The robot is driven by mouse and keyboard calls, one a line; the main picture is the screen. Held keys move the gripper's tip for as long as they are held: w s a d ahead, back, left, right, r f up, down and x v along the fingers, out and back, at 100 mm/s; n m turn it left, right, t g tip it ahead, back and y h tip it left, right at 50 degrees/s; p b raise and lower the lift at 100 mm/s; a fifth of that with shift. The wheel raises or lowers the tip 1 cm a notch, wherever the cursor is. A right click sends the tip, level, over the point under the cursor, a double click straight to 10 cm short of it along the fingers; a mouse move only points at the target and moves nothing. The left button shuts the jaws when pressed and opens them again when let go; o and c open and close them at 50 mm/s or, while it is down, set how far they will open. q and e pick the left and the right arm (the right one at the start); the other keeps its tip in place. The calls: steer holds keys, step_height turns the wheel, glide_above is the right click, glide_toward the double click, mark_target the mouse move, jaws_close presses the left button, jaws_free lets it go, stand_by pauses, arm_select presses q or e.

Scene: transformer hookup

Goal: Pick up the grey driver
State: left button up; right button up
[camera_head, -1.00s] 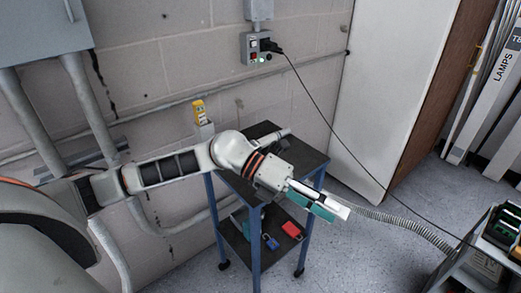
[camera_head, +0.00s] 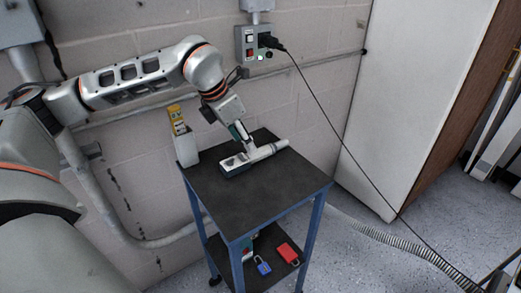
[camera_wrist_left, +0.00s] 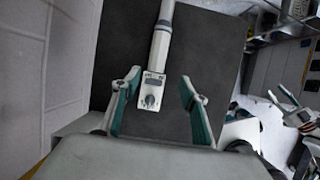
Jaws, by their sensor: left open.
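The grey driver (camera_head: 266,152) lies on the dark top of the cart (camera_head: 262,200), towards its back edge. It is a long light-grey tool. In the left wrist view the driver (camera_wrist_left: 155,75) shows a small dark window and a round knob at its near end. My left gripper (camera_head: 243,134) is above the driver in the head view and hides part of it. In the left wrist view my left gripper (camera_wrist_left: 158,105) is open, with its teal-padded fingers on either side of the knob end. The driver sits closer to the left finger, with gaps on both sides.
A yellow device (camera_head: 177,118) in a pale holder stands at the cart's back left. A red item (camera_head: 288,253) and a blue padlock (camera_head: 263,266) are on the lower shelf. A black cable (camera_head: 330,122) hangs from the wall box. The front of the cart top is clear.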

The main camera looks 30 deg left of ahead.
mark_target(250, 158)
arm_select(q)
steer(key=shift+w+f, duration=0.25)
steer(key=shift+w, duration=0.1)
step_height(250, 158, down, 2)
steer(key=shift+w+f, duration=0.1)
steer(key=x, duration=0.3)
steer(key=b+x, duration=0.1)
steer(key=shift+a+f, duration=0.15)
steer(key=shift+a, duration=0.05)
steer(key=shift+w+f, duration=0.2)
steer(key=shift+f, duration=0.05)
steer(key=c, duration=1.2)
steer(key=shift+w, duration=0.1)
arm_select(e)
steer(key=shift+s+d+f, duration=0.1)
steer(key=shift+s+f, duration=0.4)
steer(key=shift+f, duration=0.2)
